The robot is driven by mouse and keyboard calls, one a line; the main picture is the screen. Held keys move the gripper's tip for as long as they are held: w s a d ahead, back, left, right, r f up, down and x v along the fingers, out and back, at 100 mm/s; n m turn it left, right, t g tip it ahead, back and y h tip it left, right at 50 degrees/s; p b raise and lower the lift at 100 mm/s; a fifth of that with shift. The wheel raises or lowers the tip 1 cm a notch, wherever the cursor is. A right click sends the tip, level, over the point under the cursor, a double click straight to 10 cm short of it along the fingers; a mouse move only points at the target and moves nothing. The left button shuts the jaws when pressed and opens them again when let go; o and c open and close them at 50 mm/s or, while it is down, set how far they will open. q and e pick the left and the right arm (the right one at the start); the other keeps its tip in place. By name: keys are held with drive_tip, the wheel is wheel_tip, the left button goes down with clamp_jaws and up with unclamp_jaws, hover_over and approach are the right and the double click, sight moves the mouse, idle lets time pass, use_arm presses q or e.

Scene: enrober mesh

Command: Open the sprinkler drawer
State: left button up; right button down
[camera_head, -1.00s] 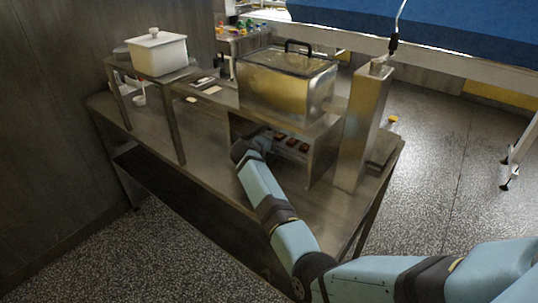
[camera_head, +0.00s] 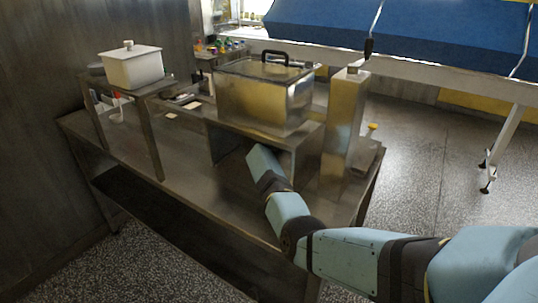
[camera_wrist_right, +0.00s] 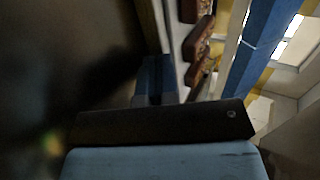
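I cannot make out a sprinkler drawer for certain in either view. My right arm reaches under the metal shelf (camera_head: 225,125) that carries a lidded metal box (camera_head: 262,100). In the head view my right gripper is hidden under this shelf. In the right wrist view its blue fingers (camera_wrist_right: 155,78) stand close side by side and look shut, with nothing visible between them. Several brown chocolate pieces (camera_wrist_right: 197,36) lie in a row on a pale surface just right of the fingers. My left gripper is in neither view.
A tall metal column (camera_head: 342,125) stands right of the shelf opening. A white lidded pot (camera_head: 132,68) sits on a small stand (camera_head: 150,92) at the left. The metal table (camera_head: 195,185) is clear in front. A blue-topped structure (camera_head: 420,25) runs behind.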

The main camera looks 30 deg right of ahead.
idle(0.3)
drive_tip(key=shift+p+v, duration=0.35)
drive_tip(key=shift+v, duration=0.85)
drive_tip(key=s+a, duration=0.1)
drive_tip(key=a, duration=0.2)
drive_tip(key=s+a, duration=0.2)
drive_tip(key=a, duration=0.2)
drive_tip(key=s+a, duration=0.1)
drive_tip(key=a, duration=0.2)
drive_tip(key=shift+s+a+r, duration=0.1)
drive_tip(key=shift+s+a, duration=0.15)
drive_tip(key=shift+a, duration=0.1)
drive_tip(key=shift+s+a, duration=0.15)
drive_tip(key=shift+a, duration=0.25)
drive_tip(key=shift+a, duration=0.1)
